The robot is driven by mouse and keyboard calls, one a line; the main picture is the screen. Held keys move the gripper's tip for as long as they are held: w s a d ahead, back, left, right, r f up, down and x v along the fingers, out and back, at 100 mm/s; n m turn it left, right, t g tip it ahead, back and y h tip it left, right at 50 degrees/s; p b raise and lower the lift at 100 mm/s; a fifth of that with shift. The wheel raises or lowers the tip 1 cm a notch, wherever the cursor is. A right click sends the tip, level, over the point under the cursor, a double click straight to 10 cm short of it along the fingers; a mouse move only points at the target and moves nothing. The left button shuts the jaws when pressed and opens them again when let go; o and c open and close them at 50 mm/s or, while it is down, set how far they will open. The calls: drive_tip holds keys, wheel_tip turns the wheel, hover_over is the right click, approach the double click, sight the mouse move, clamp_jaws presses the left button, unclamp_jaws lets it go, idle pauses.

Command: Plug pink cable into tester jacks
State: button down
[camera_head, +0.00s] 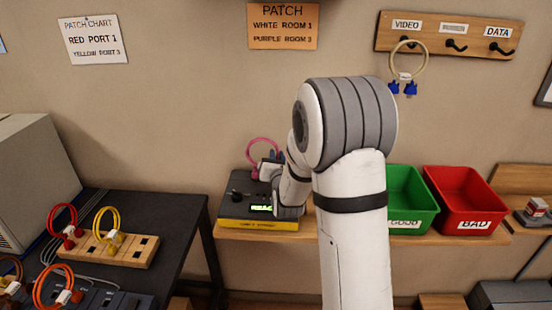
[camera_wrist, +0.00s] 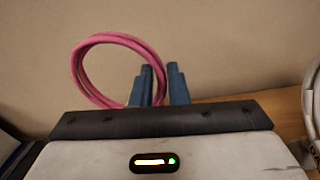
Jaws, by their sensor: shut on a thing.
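The pink cable (camera_head: 262,143) is a coiled loop standing above the back of the tester in the head view. It also shows in the wrist view (camera_wrist: 88,82), beside the blue-grey fingers of my gripper (camera_wrist: 161,72). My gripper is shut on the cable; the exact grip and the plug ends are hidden. The tester (camera_head: 236,207) is a dark box with a lit green display and a yellow front strip, on the wooden shelf. My wrist covers its right part in the head view. I cannot see the jacks clearly or tell whether a plug touches them.
A green GOOD bin (camera_head: 404,210) and a red BAD bin (camera_head: 463,205) stand right of my arm. A beige cable with blue plugs (camera_head: 407,72) hangs on the hook rack (camera_head: 450,38). Red and yellow cables stand in a wooden block (camera_head: 125,248) on the dark left table.

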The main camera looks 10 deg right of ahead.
drive_tip(key=shift+f+b, duration=0.15)
drive_tip(key=shift+b, duration=0.2)
idle(0.5)
drive_tip(key=c, duration=0.7)
unclamp_jaws()
drive_tip(key=shift+s, duration=0.1)
drive_tip(key=shift+s+a+b, duration=0.25)
drive_tip(key=shift+s+b, duration=0.4)
drive_tip(key=shift+s, duration=1.2)
drive_tip(key=shift+s+a+b, duration=0.2)
drive_tip(key=shift+s+b, duration=0.45)
drive_tip(key=shift+s, duration=1.2)
